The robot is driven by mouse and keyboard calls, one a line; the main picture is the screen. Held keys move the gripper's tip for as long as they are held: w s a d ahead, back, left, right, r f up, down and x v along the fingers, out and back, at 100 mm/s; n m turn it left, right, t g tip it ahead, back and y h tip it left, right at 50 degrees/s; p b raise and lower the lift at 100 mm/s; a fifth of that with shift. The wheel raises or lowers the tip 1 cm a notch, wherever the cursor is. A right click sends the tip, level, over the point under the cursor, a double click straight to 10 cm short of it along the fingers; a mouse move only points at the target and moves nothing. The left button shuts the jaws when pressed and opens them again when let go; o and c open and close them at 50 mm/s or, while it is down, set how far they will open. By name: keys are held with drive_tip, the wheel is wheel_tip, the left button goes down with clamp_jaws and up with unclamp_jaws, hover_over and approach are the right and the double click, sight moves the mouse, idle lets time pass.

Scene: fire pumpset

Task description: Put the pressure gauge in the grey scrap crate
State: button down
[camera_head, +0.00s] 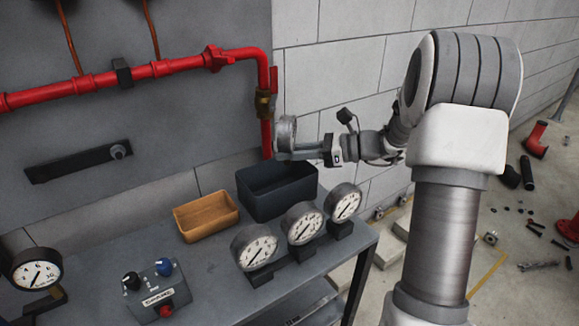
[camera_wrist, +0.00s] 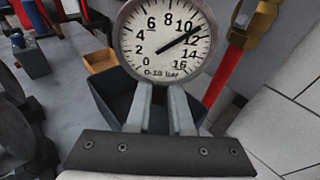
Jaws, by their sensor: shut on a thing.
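A round pressure gauge (camera_head: 286,132) with a metal rim is held by my gripper (camera_head: 296,152) above the back of the dark grey crate (camera_head: 280,206). In the wrist view the gauge (camera_wrist: 168,42) faces the camera with its white dial, numbers up to 16 and a black needle. The two fingers of my gripper (camera_wrist: 163,92) are shut at the gauge's lower edge. The crate (camera_wrist: 102,98) shows below and behind the gauge in that view, partly hidden by the fingers. The gauge is clear of the crate, and the crate's visible inside looks empty.
A brown tray (camera_head: 206,217) stands left of the crate on the grey table (camera_head: 215,268). Several gauges (camera_head: 302,224) on stands are in front of the crate. A control box (camera_head: 158,290) is at front left. A red pipe (camera_head: 266,135) with a brass fitting runs down behind the crate.

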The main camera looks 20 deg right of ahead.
sight(289, 164)
drive_tip(key=shift+f+b, duration=0.45)
drive_tip(key=shift+f, duration=0.9)
drive_tip(key=shift+f, duration=0.1)
drive_tip(key=shift+f, duration=0.5)
drive_tip(key=c, duration=0.8)
unclamp_jaws()
drive_tip(key=shift+r, duration=0.1)
